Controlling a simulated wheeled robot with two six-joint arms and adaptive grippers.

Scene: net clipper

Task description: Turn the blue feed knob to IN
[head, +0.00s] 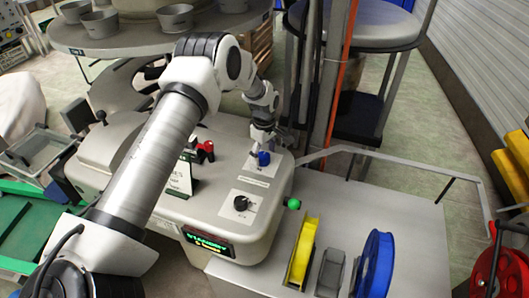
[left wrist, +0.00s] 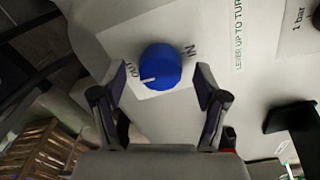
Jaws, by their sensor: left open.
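The blue feed knob (left wrist: 160,66) sits on a white label plate on the machine's top, with the words OUT and IN beside it. Its white pointer mark is on the side toward OUT in the left wrist view. In the head view the blue knob (head: 263,158) is partly covered by my gripper above it. My left gripper (left wrist: 160,88) is open, with one finger on either side of the knob and a gap to it on both sides. In the head view my left gripper (head: 266,138) points down at the knob. My right gripper is not in view.
A yellow reel (head: 302,252) and a blue reel (head: 375,264) stand on the grey table.

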